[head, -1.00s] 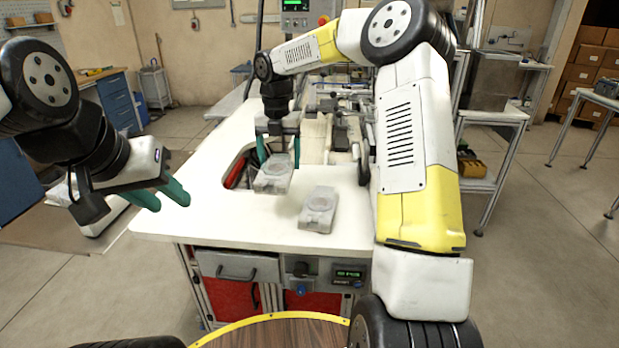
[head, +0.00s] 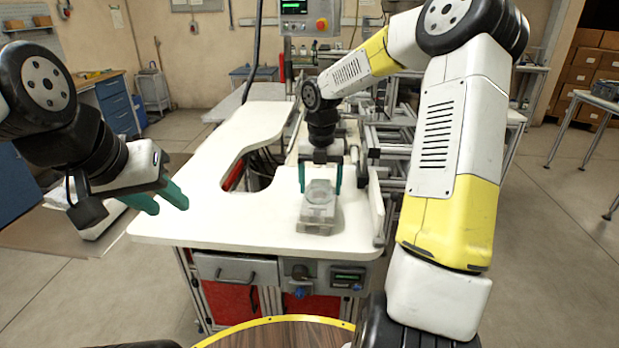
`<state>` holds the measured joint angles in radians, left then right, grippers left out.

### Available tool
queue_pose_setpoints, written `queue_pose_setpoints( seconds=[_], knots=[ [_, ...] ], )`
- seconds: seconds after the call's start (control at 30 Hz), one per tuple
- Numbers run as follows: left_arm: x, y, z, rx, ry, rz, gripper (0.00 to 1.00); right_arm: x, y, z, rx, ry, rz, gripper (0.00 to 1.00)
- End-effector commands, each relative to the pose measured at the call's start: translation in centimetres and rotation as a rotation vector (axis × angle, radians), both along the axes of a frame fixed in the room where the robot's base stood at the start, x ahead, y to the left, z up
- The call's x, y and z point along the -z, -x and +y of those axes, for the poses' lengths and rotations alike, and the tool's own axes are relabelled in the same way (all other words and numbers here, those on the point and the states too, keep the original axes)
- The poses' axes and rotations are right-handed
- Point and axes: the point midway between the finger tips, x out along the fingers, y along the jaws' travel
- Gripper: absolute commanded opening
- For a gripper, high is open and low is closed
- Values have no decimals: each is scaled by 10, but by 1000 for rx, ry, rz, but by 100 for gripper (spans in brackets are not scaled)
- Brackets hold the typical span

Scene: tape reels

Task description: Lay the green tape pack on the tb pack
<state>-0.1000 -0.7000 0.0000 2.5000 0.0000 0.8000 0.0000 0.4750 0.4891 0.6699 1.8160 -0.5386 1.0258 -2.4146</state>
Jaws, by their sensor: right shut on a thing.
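My right gripper (head: 320,188) points down over the white worktop, its teal fingers either side of a clear grey pack (head: 320,193), which I take for the green tape pack; no green shows on it. A second clear grey pack (head: 316,228), which I take for the tb pack, lies on the worktop directly below and in front. The held pack overlaps it in the picture and hides most of it; I cannot tell whether they touch.
The white worktop (head: 200,215) is clear to the left of the packs. A cutout with cables and a red part (head: 234,175) lies behind left. Metal rails (head: 376,205) run along the right side. A control panel (head: 297,10) stands at the back.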

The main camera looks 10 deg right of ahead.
Motion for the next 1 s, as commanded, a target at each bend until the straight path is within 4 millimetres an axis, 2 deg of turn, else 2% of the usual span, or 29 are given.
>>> queue_pose_setpoints(
  seconds=[0.23, 0.27, 0.37, 0.77, 0.87, 1.0],
  knots=[
    [0, 0, 0, 0, 0, 0, 36, 1, 0, 0, 0, 0, 0, 27],
    [0, 0, 0, 0, 0, 0, 36, 2, 0, 0, 0, 0, 0, 78],
    [0, 0, 0, 0, 0, 0, 36, 1, 0, 0, 0, 0, 0, 97],
    [0, 0, 0, 0, 0, 0, 36, -4, -1, 0, 0, 1, -3, 98],
    [0, 0, 0, 0, 0, 0, 36, -17, -1, 0, 0, 0, -4, 98],
    [0, 0, 0, 0, 0, 0, 36, -46, -1, 0, 1, 0, -5, 98]
  ],
)
